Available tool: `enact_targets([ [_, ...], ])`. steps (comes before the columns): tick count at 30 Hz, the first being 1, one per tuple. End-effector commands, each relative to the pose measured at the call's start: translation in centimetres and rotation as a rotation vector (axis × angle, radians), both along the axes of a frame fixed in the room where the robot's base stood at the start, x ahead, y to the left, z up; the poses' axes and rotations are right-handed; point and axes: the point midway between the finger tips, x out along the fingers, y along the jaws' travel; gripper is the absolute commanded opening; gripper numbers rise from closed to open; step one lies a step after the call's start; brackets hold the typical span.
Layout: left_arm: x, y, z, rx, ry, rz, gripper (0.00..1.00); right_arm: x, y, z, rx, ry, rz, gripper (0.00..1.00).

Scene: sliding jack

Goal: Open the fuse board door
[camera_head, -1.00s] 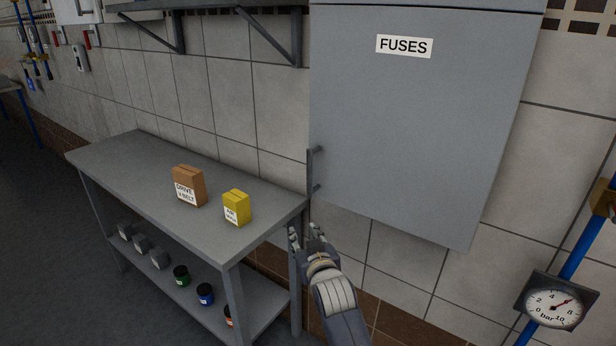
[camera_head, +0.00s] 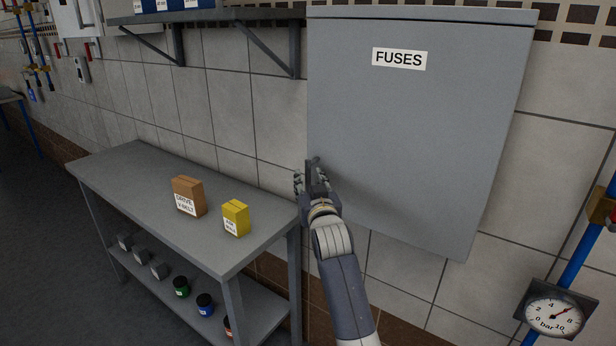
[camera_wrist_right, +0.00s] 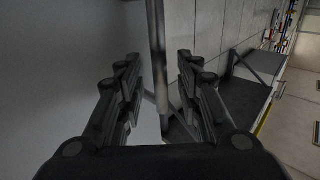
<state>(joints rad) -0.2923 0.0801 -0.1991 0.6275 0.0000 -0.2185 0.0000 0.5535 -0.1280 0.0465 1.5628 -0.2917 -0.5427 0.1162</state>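The grey fuse board door (camera_head: 420,130) with its "FUSES" label (camera_head: 398,58) hangs shut on the tiled wall in the head view. Its bar handle (camera_head: 315,165) is at the lower left edge, partly hidden by my right gripper (camera_head: 311,182). In the right wrist view, the handle (camera_wrist_right: 157,60) runs up and down between the two spread fingers of the right gripper (camera_wrist_right: 160,80). The fingers are open, with a gap on each side of the bar. My left gripper is in neither view.
A grey workbench (camera_head: 130,165) stands left of the fuse board, with a brown box (camera_head: 188,196) and a yellow box (camera_head: 236,218) on top. A wall shelf (camera_head: 220,15) is above. A pressure gauge (camera_head: 553,312) and blue pipe (camera_head: 570,265) are at the lower right.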

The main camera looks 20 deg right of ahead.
Motion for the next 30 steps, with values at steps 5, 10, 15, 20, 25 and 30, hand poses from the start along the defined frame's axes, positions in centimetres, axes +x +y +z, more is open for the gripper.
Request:
enact_targets([
  [5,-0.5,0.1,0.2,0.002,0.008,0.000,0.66,1.5,-0.2,0.0,0.001,0.001,-0.001,0.33],
  [10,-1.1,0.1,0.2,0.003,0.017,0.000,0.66,2.1,-0.3,0.0,0.001,0.000,0.000,0.33],
  [15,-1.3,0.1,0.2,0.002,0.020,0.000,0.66,2.1,-0.3,0.0,0.001,0.000,0.000,0.33],
  [20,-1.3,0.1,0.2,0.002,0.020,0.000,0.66,2.1,-0.3,0.0,0.001,0.000,0.000,0.19],
  [25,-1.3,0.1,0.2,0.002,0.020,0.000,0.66,2.1,-0.3,0.0,0.001,0.000,0.000,0.00],
  [30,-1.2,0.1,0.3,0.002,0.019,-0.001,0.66,2.0,-0.3,0.0,0.000,0.000,0.001,0.00],
])
